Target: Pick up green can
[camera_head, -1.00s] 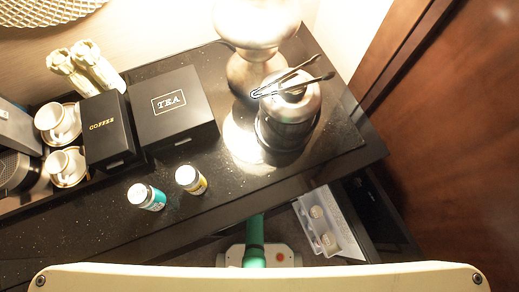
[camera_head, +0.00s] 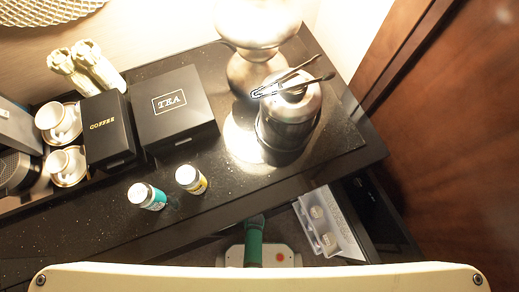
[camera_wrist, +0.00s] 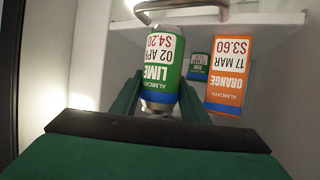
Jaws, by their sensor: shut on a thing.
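The green can (camera_wrist: 164,62), with a LIME label and a price, shows upside down in the wrist view. My gripper (camera_wrist: 160,88) is shut on it, with one green finger on either side of its body. The can is inside a white compartment, under a metal bar. Whether its base touches the shelf I cannot tell. In the head view the can and my fingertips are hidden below the counter edge.
An orange carton (camera_wrist: 230,62) stands close to the right of the held can, with a smaller green can (camera_wrist: 197,67) behind. A white door shelf (camera_head: 330,226) shows below the dark counter (camera_head: 235,190). Two small bottles (camera_head: 147,197) stand near its edge.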

